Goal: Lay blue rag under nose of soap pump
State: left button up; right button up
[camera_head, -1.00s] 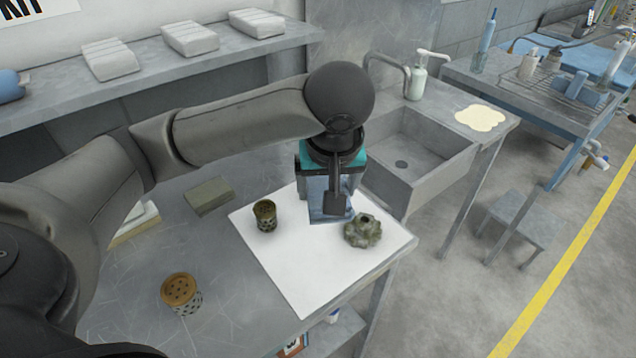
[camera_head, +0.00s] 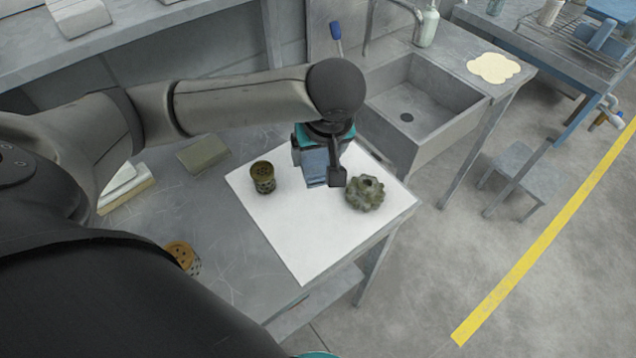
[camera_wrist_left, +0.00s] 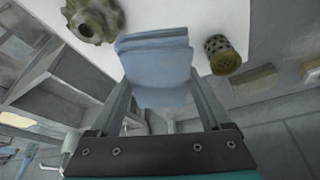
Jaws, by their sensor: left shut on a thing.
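The blue rag (camera_head: 314,166) is a folded pale blue cloth over the white sheet (camera_head: 305,245). My left gripper (camera_head: 324,174) is shut on it. In the left wrist view the rag (camera_wrist_left: 158,68) shows as stacked folds between the two fingers. I cannot tell whether it touches the sheet. The soap pump (camera_head: 428,28) is a pale green bottle behind the sink, far right of the rag. Its top and nose are cut off by the head view's upper edge. My right gripper is not clearly in view.
A gear-like grey-green part (camera_head: 364,193) stands close right of the rag, and a perforated cup (camera_head: 263,177) stands left. The sink (camera_head: 420,110) lies between bench and pump. A cream puddle (camera_head: 493,68) lies on the counter right of the pump. A blue handle (camera_head: 336,32) rises behind my arm.

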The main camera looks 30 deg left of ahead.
aim_at(318, 189)
pick_arm(q)
notch_tip(318, 189, down, 8)
jog(key=shift+b, duration=0.85)
jog(key=shift+r, duration=0.1)
jog(key=o, duration=1)
